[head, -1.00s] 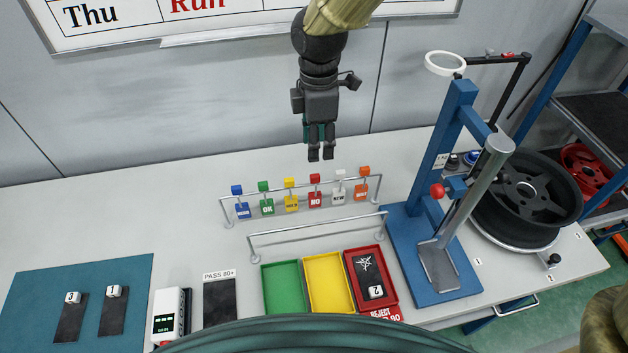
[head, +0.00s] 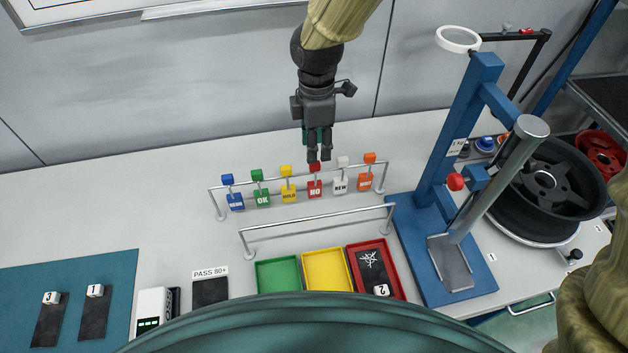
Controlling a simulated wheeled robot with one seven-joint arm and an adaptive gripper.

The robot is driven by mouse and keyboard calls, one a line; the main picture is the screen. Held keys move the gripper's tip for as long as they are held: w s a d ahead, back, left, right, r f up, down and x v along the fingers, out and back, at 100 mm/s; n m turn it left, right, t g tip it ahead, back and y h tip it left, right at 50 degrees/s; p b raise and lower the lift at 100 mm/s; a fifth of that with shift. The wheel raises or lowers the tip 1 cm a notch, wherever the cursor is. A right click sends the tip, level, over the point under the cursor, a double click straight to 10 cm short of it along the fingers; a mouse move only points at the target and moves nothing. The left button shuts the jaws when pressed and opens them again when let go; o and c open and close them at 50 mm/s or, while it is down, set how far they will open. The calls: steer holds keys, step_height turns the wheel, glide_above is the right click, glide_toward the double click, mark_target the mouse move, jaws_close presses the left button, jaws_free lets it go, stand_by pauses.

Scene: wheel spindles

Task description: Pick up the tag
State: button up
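Several coloured tags hang in a row on a metal rail (head: 352,172), each with a cube knob on top: blue (head: 236,202), green OK (head: 263,197), yellow HOLD (head: 289,193), red NO (head: 315,188), white NEW (head: 340,184) and orange (head: 365,180). My gripper (head: 319,157) points down over the rail, its fingertips just above or behind the red tag's knob in the picture. A small gap shows between the fingers and nothing is in them. Whether they touch the knob I cannot tell.
A second, empty rail (head: 320,228) stands in front. Green (head: 278,277), yellow (head: 327,271) and red (head: 389,256) trays lie below it. A blue press stand (head: 463,130) and a black wheel (head: 540,195) stand at right.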

mark_target(316, 165)
steer(key=shift+f, duration=0.6)
steer(key=shift+s+d+f+p, duration=0.1)
steer(key=shift+s+f+p, duration=0.2)
steer(key=shift+f+p, duration=1.15)
steer(key=shift+f, duration=1.2)
